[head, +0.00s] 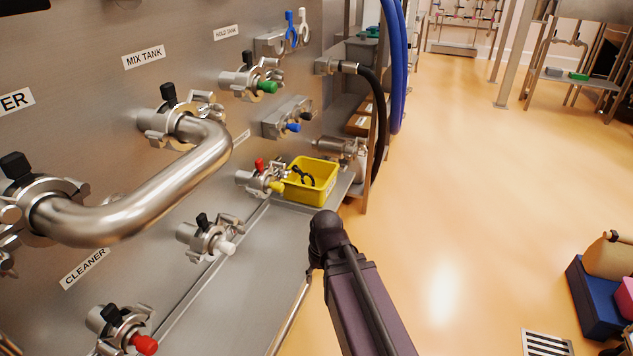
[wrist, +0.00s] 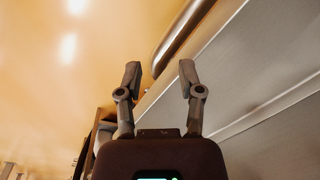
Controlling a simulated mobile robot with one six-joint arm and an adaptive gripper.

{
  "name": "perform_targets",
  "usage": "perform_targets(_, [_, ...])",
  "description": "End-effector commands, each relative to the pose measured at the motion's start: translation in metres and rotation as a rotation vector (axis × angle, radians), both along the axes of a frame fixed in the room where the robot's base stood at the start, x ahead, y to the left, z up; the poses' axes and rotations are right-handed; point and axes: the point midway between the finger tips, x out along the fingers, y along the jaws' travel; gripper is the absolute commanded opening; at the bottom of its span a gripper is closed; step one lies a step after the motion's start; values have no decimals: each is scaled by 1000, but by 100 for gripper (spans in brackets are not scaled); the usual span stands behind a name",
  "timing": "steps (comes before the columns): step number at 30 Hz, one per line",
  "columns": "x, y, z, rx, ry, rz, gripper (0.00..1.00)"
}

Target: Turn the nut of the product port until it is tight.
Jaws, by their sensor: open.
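Several steel ports with wing-nut clamps stick out of the steel panel (head: 70,85) in the head view. I read the labels MIX TANK (head: 144,57), HOLD TANK (head: 227,33) and CLEANER (head: 84,267), but no product label, so I cannot tell which port is the product port. Another label is partly hidden behind the bent pipe (head: 130,205), which joins two ports. My gripper (wrist: 159,72) is open and empty in the wrist view, with no port or nut between its fingers. In the head view only my arm shows, at the lower middle, right of the panel.
A yellow bin (head: 318,190) with dark parts stands on the steel ledge (head: 235,285). A black hose (head: 375,125) and blue hoses (head: 396,65) hang beyond it. A blue box (head: 592,303) lies at the right. The orange floor (head: 470,180) between is mostly clear.

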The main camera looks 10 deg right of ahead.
Motion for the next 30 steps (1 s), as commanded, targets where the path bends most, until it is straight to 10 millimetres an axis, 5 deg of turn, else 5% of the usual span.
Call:
perform_targets(8, [54,19,2,291,-74,-75,49])
perform_targets(17, [126,25,33,688,-194,-200,49])
perform_targets(30, [220,-24,108,1234,-385,-410,49])
